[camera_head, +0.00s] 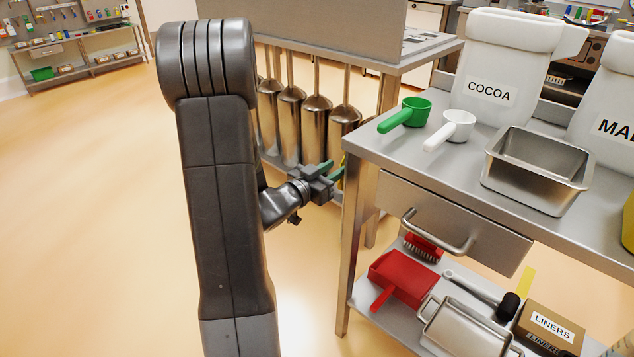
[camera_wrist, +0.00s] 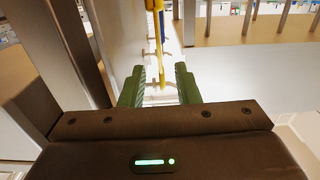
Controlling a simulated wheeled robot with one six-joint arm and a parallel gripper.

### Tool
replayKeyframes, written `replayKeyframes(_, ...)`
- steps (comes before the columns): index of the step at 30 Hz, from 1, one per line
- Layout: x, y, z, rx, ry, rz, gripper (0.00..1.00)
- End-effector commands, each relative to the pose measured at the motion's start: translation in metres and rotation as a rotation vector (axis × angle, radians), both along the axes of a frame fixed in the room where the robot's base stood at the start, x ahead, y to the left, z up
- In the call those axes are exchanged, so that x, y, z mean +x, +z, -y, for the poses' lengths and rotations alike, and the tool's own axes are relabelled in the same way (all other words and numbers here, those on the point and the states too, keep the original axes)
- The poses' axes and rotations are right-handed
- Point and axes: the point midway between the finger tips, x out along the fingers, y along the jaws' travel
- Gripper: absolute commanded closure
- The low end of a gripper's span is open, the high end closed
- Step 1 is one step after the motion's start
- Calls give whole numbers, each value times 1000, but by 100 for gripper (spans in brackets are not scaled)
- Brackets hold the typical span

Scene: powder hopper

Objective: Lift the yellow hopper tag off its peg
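The yellow tag (camera_wrist: 155,48) shows in the wrist view as a narrow yellow strip running away from me, just beyond and between my fingertips. Curved metal pegs or hooks stick out from a pale panel beside it; which one bears the tag I cannot tell. My gripper (camera_wrist: 160,72) is open, with its two green fingers on either side of the strip's near end, and a gap shows on both sides. In the head view my gripper (camera_head: 328,170) is beside the table's left end, and only a sliver of yellow (camera_head: 343,168) shows behind it.
The steel table (camera_head: 372,150) has a leg close to my gripper. On it are a green scoop (camera_head: 415,110), a white scoop (camera_head: 458,125), a steel pan (camera_head: 538,170) and a cocoa bag (camera_head: 500,60). Several steel scoops (camera_head: 290,120) hang behind. Floor at left is clear.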

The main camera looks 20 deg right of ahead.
Motion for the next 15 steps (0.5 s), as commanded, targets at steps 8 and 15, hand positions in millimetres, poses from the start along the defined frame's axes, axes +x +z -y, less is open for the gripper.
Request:
replayKeyframes(8,16,0,33,0,-1,2,71)
replayKeyframes(15,19,0,40,0,1,0,71)
